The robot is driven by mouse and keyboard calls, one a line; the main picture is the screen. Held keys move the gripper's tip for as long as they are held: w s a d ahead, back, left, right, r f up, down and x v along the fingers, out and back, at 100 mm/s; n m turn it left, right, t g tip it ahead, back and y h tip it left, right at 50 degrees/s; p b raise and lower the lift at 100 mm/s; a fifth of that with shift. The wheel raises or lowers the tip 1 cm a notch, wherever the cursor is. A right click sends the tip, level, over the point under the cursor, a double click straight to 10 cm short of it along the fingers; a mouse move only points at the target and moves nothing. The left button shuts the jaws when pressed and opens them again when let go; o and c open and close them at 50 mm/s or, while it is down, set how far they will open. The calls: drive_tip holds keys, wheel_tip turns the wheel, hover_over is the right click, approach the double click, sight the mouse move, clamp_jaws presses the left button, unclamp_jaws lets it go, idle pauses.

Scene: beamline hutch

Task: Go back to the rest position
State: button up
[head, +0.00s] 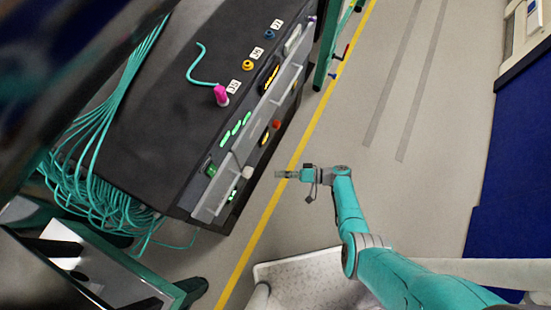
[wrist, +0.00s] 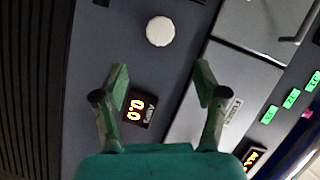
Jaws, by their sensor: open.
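My gripper (head: 284,174) is at the end of my teal arm in the head view, over the floor and the yellow line, to the right of the dark rack. In the wrist view my gripper (wrist: 160,82) is open, with its two fingers apart and nothing between them. Past the fingers is the rack's front panel, with a round white knob (wrist: 160,31) and an orange-lit display (wrist: 137,110) reading 0.0. The fingertips look apart from the panel.
The dark rack (head: 130,110) has a magenta plug (head: 221,95), a yellow ring socket (head: 248,65) and a blue one (head: 269,34) on top. Teal cables (head: 85,170) hang at its left. The grey floor (head: 420,130) at the right is clear up to a blue panel (head: 510,170).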

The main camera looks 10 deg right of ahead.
idle(0.6)
drive_tip(key=s+f+m+h, duration=0.1)
drive_tip(key=s+f+h, duration=0.35)
drive_tip(key=s, duration=0.55)
drive_tip(key=s+f+m+h, duration=0.1)
drive_tip(key=s+f+h, duration=0.35)
drive_tip(key=s, duration=0.65)
drive_tip(key=s+d+r+t+h, duration=0.2)
drive_tip(key=s+d+r+h, duration=0.1)
drive_tip(key=r, duration=0.3)
drive_tip(key=s+d+r+t+h, duration=0.1)
drive_tip(key=s+d+r+h, duration=0.2)
drive_tip(key=r, duration=0.4)
drive_tip(key=s+d+r+t, duration=0.1)
drive_tip(key=r+t, duration=0.2)
drive_tip(key=r, duration=1.4)
drive_tip(key=s+d+r+n+t, duration=0.1)
drive_tip(key=r+t, duration=0.3)
drive_tip(key=r, duration=1.2)
drive_tip(key=shift+d+r+h, duration=0.3)
drive_tip(key=shift+d+r, duration=0.1)
drive_tip(key=shift+d, duration=0.35)
drive_tip(key=shift+s, duration=0.1)
